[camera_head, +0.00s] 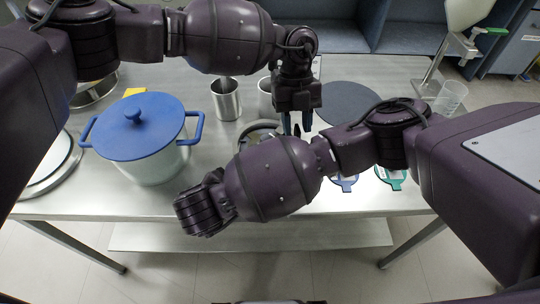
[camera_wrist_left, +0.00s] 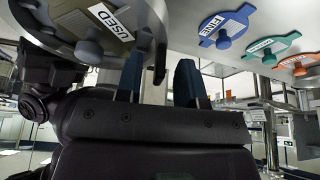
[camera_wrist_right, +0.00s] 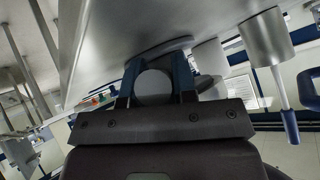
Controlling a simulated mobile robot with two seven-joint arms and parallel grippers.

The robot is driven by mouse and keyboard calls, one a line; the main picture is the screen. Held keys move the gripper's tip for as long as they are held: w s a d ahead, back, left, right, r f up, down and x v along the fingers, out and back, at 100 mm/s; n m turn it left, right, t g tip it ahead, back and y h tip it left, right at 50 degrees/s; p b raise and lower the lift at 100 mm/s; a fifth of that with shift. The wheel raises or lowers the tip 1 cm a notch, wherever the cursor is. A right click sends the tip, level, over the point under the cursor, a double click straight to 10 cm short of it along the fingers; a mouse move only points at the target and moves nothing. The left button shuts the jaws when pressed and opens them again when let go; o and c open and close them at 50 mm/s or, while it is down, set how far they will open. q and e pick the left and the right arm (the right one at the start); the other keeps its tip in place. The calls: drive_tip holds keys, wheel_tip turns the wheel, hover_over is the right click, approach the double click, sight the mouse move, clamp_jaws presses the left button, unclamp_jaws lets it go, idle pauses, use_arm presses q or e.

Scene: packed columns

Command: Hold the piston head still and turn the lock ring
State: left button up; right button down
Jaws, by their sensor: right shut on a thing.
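My left gripper (camera_head: 297,122) points down over the table, its fingers apart; in the left wrist view its fingers (camera_wrist_left: 158,82) have a gap between them. A dark curved edge shows at that gap. In the head view a dark curved ring (camera_head: 258,130), perhaps the lock ring, lies left of the left gripper, partly behind my right arm. In the right wrist view my right gripper (camera_wrist_right: 156,80) is shut on a grey round piece (camera_wrist_right: 154,87), perhaps the piston head. In the head view my right arm hides that grip.
A blue-lidded pot (camera_head: 138,128) stands at left, with steel cups (camera_head: 226,100) beside it. A black disc (camera_head: 350,102) lies right of the left gripper. Blue (camera_head: 343,184) and green (camera_head: 394,178) tags lie at the front edge. A clear cup (camera_head: 450,97) stands at right. My arms cross closely mid-table.

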use_arm(q)
drive_tip(key=shift+r, duration=3.15)
use_arm(e)
drive_tip(key=c, duration=0.8)
unclamp_jaws()
drive_tip(key=shift+c, duration=0.2)
